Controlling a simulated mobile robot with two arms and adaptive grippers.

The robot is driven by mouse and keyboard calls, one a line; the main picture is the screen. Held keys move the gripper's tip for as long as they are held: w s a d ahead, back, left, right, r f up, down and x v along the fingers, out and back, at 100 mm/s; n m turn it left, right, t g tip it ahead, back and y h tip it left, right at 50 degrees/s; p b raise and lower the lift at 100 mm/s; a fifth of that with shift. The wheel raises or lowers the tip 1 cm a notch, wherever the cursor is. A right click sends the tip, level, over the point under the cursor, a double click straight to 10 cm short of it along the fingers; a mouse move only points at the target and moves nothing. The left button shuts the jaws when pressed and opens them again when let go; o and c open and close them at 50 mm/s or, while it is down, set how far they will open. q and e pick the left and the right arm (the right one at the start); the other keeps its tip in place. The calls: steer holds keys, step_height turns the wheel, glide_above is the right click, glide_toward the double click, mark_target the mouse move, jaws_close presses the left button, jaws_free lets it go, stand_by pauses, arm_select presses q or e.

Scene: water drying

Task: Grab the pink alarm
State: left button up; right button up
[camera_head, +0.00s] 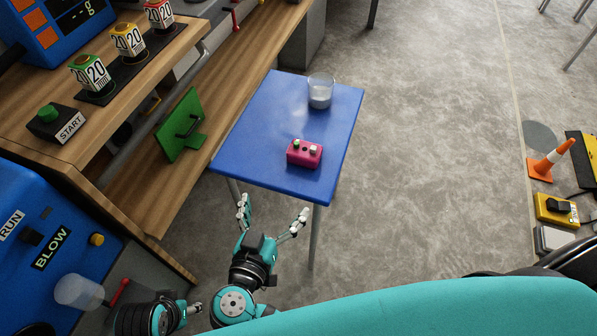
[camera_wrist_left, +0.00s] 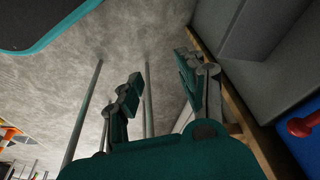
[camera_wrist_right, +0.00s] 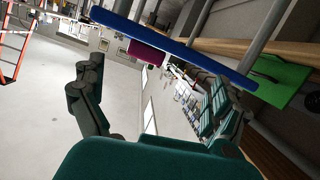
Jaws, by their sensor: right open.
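The pink alarm (camera_head: 304,153) is a small pink box with a green button and a pale knob on top. It sits on the blue table (camera_head: 260,120), near its front right part. My right gripper (camera_head: 273,208) is open and empty, just in front of the table's near edge, apart from the alarm. In the right wrist view the alarm (camera_wrist_right: 147,53) shows beyond the spread fingers (camera_wrist_right: 150,78), against the table edge. My left gripper shows its fingers apart and empty in the left wrist view (camera_wrist_left: 158,68); in the head view it is low at the left, partly hidden.
A glass (camera_head: 320,92) with pale contents stands at the table's back right. A wooden bench (camera_head: 150,75) with a START box (camera_head: 57,123) and a green panel (camera_head: 182,127) lies left. A blue BLOW machine (camera_head: 50,230) is at lower left.

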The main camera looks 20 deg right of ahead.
mark_target(301, 158)
steer(key=w+d, duration=0.2)
steer(key=w+d+m+h, duration=0.1)
steer(key=w+d, duration=0.1)
steer(key=w, duration=0.1)
steer(key=w+d+m, duration=0.1)
steer(key=w+d, duration=0.1)
steer(key=w, duration=0.1)
steer(key=shift+w+d+r+b, duration=0.1)
steer(key=shift+d+r+b, duration=0.2)
steer(key=shift+r, duration=0.1)
steer(key=shift+x, duration=0.9)
steer(key=x, duration=0.3)
steer(key=shift+w+d+r, duration=0.15)
steer(key=shift+w+d, duration=0.05)
steer(key=shift+d, duration=0.1)
steer(key=shift+w+d, duration=0.2)
steer(key=shift+w, duration=0.1)
arm_select(q)
steer(key=shift+s+a+r, duration=0.1)
steer(key=shift+a+r, duration=0.2)
steer(key=shift+r, duration=0.25)
steer(key=shift+r, duration=0.1)
arm_select(e)
steer(key=c, duration=1.3)
